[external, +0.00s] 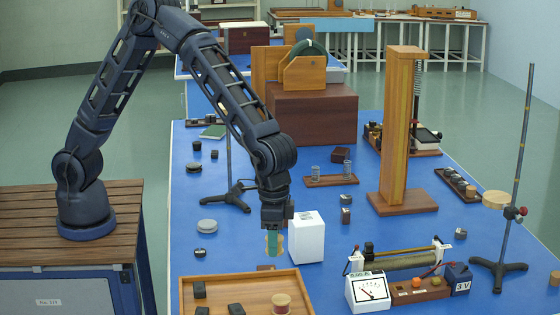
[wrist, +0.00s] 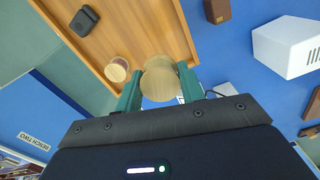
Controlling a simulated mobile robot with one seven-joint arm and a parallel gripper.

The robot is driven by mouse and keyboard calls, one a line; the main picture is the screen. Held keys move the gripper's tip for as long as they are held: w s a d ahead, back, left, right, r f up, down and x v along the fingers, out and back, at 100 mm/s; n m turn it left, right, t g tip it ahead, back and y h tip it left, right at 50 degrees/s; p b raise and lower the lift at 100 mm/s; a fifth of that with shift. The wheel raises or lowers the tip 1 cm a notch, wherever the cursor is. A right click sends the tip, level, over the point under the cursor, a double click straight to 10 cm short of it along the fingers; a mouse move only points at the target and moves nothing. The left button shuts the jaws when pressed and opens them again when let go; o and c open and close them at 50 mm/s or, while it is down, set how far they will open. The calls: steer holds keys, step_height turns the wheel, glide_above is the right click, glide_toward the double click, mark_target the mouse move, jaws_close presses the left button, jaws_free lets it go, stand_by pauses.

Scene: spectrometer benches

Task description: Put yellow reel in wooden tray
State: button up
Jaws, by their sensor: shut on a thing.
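My gripper (external: 274,243) has green fingers and is shut on a pale yellow wooden reel (wrist: 160,80). In the external view this reel (external: 266,243) is partly hidden by a finger and hangs upright above the bench, just behind the tray's far edge. The wooden tray (external: 240,280) is at the front of the blue bench, cut off by the picture's lower edge; its rim also shows in the wrist view (wrist: 72,45). A second reel (external: 281,301), tan with a reddish band, stands inside the tray, and it shows left of the held one in the wrist view (wrist: 117,70).
Several black blocks (external: 235,309) lie in the tray. A white box (external: 306,238) stands close to the right of my gripper. A small brown block (external: 266,267) lies behind the tray. A meter (external: 367,291) and a rheostat (external: 398,259) are to the right.

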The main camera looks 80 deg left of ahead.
mark_target(274, 288)
step_height(274, 288, down, 10)
steer(key=shift+f, duration=0.1)
stand_by(0.4)
steer(key=o, duration=1)
steer(key=shift+f, duration=0.1)
steer(key=shift+c, duration=0.2)
